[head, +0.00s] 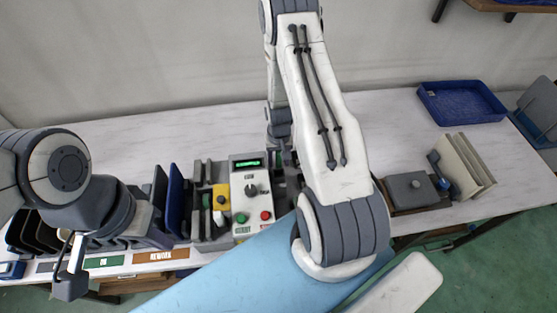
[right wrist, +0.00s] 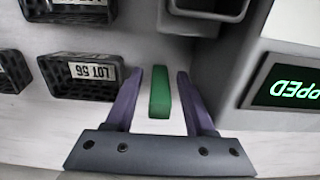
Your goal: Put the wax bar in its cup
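A green bar (right wrist: 160,92), which looks like the wax bar, lies on the white surface in the right wrist view. My right gripper (right wrist: 161,74) is open, with one finger on each side of the bar and gaps between them. In the head view the right gripper is mostly hidden by its own arm, beside the control box. A grey open-topped holder (right wrist: 204,10) stands just beyond the bar; I cannot tell whether it is the cup. My left gripper (head: 70,280) hangs at the lower left in the head view, away from the bar; its fingers are unclear.
Black bins (right wrist: 82,76) marked with lot labels stand left of the bar. The control box (head: 250,195) with a green display stands close to the right gripper. Upright panels (head: 177,200) stand left of it.

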